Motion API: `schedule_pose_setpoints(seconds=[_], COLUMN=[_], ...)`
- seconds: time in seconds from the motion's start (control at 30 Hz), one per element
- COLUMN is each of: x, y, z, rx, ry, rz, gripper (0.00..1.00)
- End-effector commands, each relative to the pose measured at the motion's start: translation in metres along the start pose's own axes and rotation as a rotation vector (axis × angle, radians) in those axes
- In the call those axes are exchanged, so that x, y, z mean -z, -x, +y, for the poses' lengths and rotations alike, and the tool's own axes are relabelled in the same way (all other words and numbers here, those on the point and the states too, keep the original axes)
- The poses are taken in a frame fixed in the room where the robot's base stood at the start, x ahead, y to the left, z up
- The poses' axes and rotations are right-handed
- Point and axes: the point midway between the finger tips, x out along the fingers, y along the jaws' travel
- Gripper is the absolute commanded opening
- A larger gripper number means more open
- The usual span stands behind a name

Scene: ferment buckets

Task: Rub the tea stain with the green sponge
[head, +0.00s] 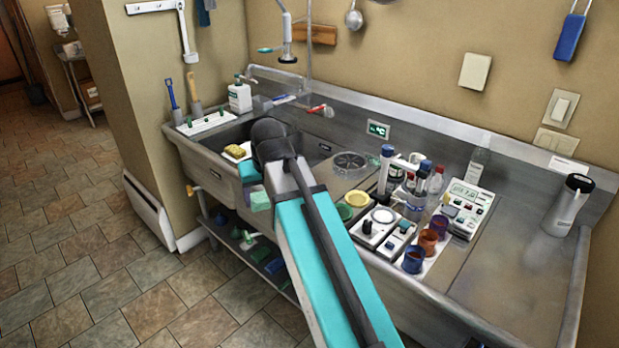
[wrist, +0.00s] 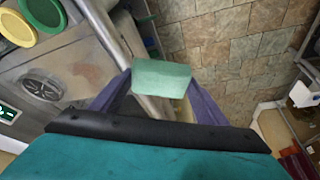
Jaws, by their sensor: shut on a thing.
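The green sponge (head: 260,200) is a pale green block. In the head view it hangs at the front edge of the sink, left of my arm. In the wrist view the sponge (wrist: 161,78) sits between the two purple fingers of my gripper (wrist: 160,90), which is shut on it. It appears held in the air by the sink's front rim, with floor tiles behind it; contact with the rim cannot be told. My gripper in the head view (head: 257,188) is partly hidden by my arm.
A yellow sponge (head: 237,152) lies at the sink (head: 222,137). A soap bottle (head: 239,95) stands behind it. Right of my arm are a round strainer (head: 349,163), a yellow lid (head: 357,199), jars and a meter (head: 466,207). The counter's right part is mostly clear.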

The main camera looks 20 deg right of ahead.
Motion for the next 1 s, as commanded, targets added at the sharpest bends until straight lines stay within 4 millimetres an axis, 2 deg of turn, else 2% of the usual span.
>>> schedule_pose_setpoints(seconds=[0.2, 0.4, 1.0], x=[-0.035, -0.057, -0.061], y=[-0.018, -0.030, -0.033], z=[-0.002, -0.003, -0.003], rx=[0.001, 0.002, 0.002], ry=[0.004, 0.005, 0.006], rz=[-0.003, -0.003, -0.004], gripper=[0.47, 0.47, 0.47])
